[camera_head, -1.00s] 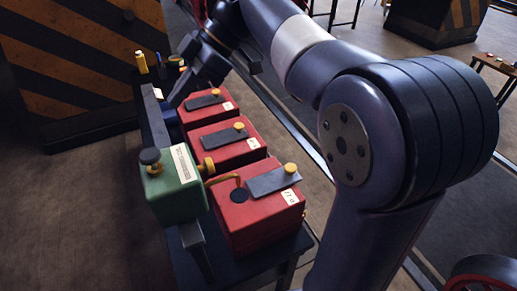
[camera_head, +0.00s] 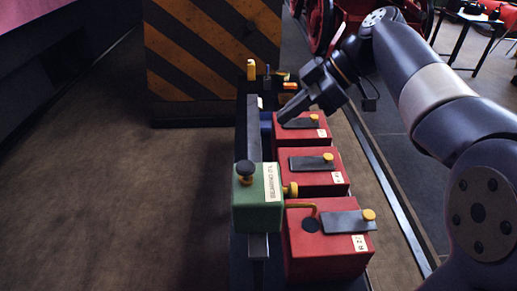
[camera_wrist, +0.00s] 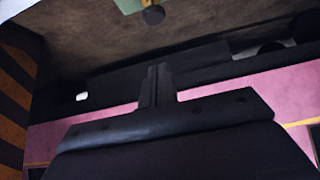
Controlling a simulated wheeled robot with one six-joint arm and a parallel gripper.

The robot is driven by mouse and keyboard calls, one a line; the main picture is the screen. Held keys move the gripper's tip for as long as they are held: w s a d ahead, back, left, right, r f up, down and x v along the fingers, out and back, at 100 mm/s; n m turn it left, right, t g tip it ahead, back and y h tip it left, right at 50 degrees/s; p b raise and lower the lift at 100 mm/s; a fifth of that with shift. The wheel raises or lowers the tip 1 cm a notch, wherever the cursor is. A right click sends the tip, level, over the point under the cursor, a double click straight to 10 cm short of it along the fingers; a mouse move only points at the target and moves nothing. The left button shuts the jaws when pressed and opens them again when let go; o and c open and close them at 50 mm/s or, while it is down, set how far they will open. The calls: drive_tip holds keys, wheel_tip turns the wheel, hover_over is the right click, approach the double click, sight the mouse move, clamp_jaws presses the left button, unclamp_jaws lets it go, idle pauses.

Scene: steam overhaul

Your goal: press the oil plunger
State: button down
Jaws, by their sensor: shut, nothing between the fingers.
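The green oiler box (camera_head: 258,213) stands at the near left of the bench, with a white label on top. Its plunger has a round black knob (camera_head: 245,168) on a yellow collar and stands upright. A yellow spout comes from its right side over the nearest red box's dark hole. My gripper (camera_head: 285,114) is shut and empty, beside the farthest red box and well beyond the plunger. In the wrist view the shut fingers (camera_wrist: 157,72) point toward a dark rail, and the knob (camera_wrist: 153,14) shows at the top edge, apart from them.
Three red boxes, near (camera_head: 325,255), middle (camera_head: 325,182) and far (camera_head: 310,133), stand in a row with grey lids and yellow knobs. A striped cabinet (camera_head: 210,60) stands behind. The floor at left is clear.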

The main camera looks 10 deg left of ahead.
drive_tip(key=shift+f, duration=0.1)
drive_tip(key=p, duration=0.2)
hover_over(254, 166)
wheel_tip(254, 166, down, 7)
drive_tip(key=shift+a+r, duration=0.1)
drive_tip(key=shift+a, duration=0.05)
wheel_tip(254, 166, down, 3)
drive_tip(key=shift+w+r, duration=0.1)
drive_tip(key=shift+r, duration=0.1)
drive_tip(key=shift+f, duration=0.8)
drive_tip(key=shift+f, duration=0.15)
wheel_tip(254, 166, down, 3)
drive_tip(key=b, duration=0.3)
drive_tip(key=shift+b, duration=0.3)
